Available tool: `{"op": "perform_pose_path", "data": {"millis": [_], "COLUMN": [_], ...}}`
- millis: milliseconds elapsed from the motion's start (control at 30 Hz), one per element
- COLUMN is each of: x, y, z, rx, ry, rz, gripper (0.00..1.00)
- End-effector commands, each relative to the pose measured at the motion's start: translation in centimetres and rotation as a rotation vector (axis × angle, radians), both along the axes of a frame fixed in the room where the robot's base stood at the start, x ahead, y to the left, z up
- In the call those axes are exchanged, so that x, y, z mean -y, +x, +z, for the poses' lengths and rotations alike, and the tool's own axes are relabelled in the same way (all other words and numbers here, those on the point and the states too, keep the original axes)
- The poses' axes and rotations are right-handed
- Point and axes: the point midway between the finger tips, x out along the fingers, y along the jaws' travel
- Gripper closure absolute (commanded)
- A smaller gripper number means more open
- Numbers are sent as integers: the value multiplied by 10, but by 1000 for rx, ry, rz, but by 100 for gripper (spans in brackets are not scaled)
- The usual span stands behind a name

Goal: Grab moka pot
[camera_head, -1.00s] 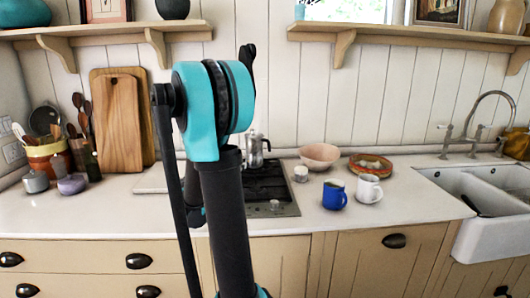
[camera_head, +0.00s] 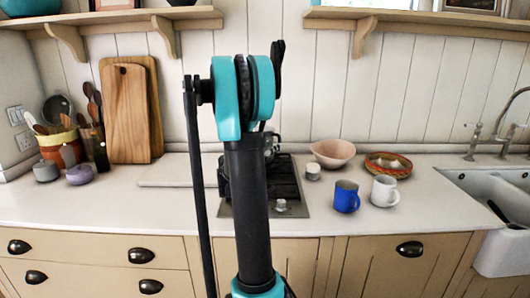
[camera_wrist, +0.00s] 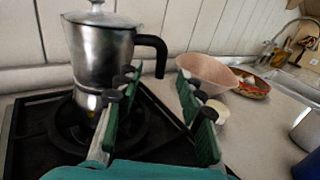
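The moka pot (camera_wrist: 98,52) is silver metal with a black side handle. It stands upright on the black stovetop in the wrist view, left of centre, its handle pointing right. In the head view my arm hides most of it; only a small part (camera_head: 271,141) shows. My gripper (camera_wrist: 160,95) is open and empty in the wrist view. Its left finger overlaps the lower right of the pot in the picture, and its right finger is right of the handle. I cannot tell whether the left finger touches the pot. The gripper is hidden in the head view.
The black stovetop (camera_head: 282,183) is set in the white counter. A small white cup (camera_head: 313,171), a pink bowl (camera_head: 333,152), a patterned bowl (camera_head: 388,166), a blue mug (camera_head: 346,197) and a white mug (camera_head: 384,190) stand to its right. Wooden boards (camera_head: 126,112) lean on the wall.

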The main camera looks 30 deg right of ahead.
Motion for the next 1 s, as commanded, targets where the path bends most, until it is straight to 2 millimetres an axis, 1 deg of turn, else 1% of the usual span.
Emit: {"op": "perform_pose_path", "data": {"millis": [67,267,333,600,700,867,1000], "x": [7,15,21,56,60,59,59], "y": [2,5,7,20,22,22,22], "z": [0,-1,-1,-2,-2,-2,-2], "rx": [0,0,0,0,0,0,0], "ry": [0,0,0,0,0,0,0], "rz": [-1,0,-1,-1,0,0,0], "gripper": [62,62,62,62,62,62,78]}}
